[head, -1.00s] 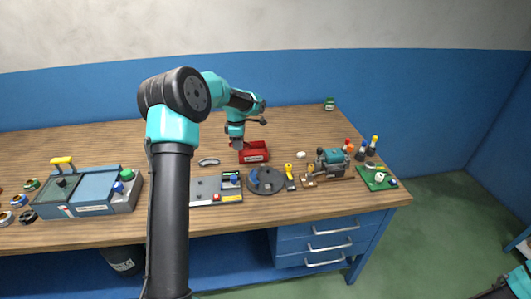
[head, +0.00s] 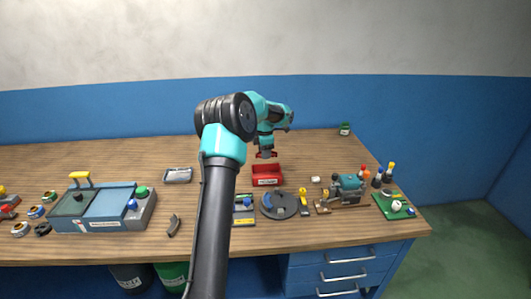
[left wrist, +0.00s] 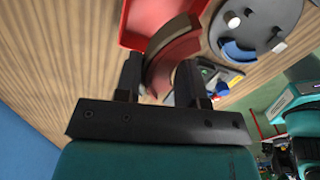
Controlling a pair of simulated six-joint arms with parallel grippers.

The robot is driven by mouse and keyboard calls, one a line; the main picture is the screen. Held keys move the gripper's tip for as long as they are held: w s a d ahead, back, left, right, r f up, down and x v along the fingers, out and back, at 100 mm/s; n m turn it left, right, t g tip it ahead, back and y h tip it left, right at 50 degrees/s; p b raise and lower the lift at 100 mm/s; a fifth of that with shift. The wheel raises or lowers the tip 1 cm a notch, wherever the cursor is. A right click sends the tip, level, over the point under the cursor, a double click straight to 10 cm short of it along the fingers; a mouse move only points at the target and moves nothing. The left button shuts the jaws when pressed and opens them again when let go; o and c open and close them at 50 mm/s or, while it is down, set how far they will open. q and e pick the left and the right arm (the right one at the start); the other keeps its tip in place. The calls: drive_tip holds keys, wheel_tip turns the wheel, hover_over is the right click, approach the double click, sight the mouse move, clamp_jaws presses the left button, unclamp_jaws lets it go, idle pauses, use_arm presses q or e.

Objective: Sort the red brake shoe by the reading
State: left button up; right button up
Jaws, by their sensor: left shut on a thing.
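My left gripper (head: 266,154) is above and just behind the red bin (head: 267,181) in the head view. It is shut on the red brake shoe (left wrist: 174,52), a curved red and grey piece between the fingers in the left wrist view (left wrist: 160,78). The shoe's red edge also shows under the jaws in the head view. The red bin's rim (left wrist: 128,30) is beyond the shoe in the left wrist view. The panel with the gauge (head: 244,210) is partly hidden by my arm, and its reading is not legible. My right gripper is out of view.
A grey round plate (head: 280,205) and a yellow-handled tool (head: 303,200) stand right of the panel. A motor assembly (head: 346,189) is farther right. A grey tray (head: 177,175), a dark curved piece (head: 173,225) and a blue case (head: 92,207) are on the left.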

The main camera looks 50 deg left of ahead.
use_arm(q)
drive_tip(key=shift+f, duration=3.15)
drive_tip(key=shift+f, duration=0.4)
drive_tip(key=o, duration=1.1)
drive_tip(key=shift+o, duration=0.4)
drive_tip(key=o, duration=0.3)
drive_tip(key=shift+r, duration=0.1)
drive_tip(key=shift+r, duration=3.4)
